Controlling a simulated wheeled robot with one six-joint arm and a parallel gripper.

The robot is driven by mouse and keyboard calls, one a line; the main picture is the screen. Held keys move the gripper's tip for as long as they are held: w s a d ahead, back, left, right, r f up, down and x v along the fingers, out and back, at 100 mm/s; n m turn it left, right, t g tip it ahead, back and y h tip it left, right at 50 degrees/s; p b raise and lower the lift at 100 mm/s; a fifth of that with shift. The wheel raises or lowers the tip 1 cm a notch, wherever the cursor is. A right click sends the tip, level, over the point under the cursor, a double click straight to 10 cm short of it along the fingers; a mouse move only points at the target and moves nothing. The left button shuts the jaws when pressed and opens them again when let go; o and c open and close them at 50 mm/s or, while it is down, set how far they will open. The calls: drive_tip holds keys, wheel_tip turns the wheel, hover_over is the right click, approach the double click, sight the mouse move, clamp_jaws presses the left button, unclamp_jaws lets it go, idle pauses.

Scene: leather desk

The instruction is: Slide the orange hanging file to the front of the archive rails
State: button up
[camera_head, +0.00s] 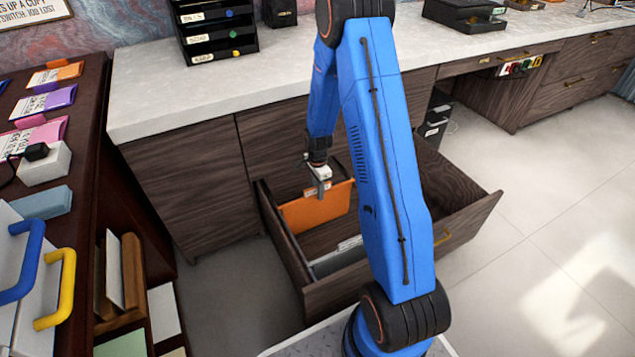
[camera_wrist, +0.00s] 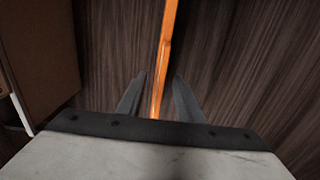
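The orange hanging file (camera_head: 316,211) hangs across the rear part of an open wooden drawer (camera_head: 284,232). My gripper (camera_head: 320,190) points down at its top edge, near the middle of the file. In the wrist view the file's edge (camera_wrist: 166,45) runs between my two fingers (camera_wrist: 158,90), with a gap on each side. The fingers are open and straddle the file. The archive rails cannot be made out clearly.
A grey-white file (camera_head: 336,258) sits near the drawer's front. Bare drawer floor lies between the two files. A pale countertop (camera_head: 210,95) is above the drawer at the back. A dark shelf with coloured folders (camera_head: 40,103) stands at the left.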

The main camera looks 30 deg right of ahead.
sight(318, 207)
drive_tip(key=shift+f, duration=1.7)
clamp_jaws()
drive_tip(key=shift+s, duration=0.1)
